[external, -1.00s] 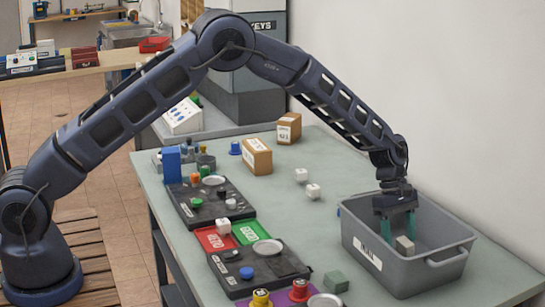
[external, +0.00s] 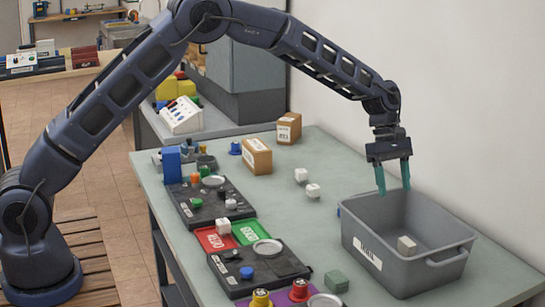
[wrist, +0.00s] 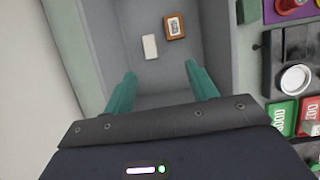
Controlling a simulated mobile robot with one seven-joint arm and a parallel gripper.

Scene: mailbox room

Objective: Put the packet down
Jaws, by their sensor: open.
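The grey bin (external: 440,272) with a white label stands at the right of the table. A small pale block (external: 406,245) lies on its floor; it also shows in the wrist view (wrist: 150,47). Next to it in the wrist view lies a small brown packet with a white label (wrist: 175,26). The bin's near wall hides the brown one in the external view. My gripper (external: 394,190) is open and empty, above the bin's far end. In the wrist view its teal fingers (wrist: 160,72) stand apart with nothing between them.
Two cardboard boxes (external: 257,157) and two white cubes (external: 313,191) lie left of the bin. A green block (external: 336,281) sits by its near left corner. Dark panels, red and green pads (external: 250,233) and several buttons fill the table's left side. A wall rises behind.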

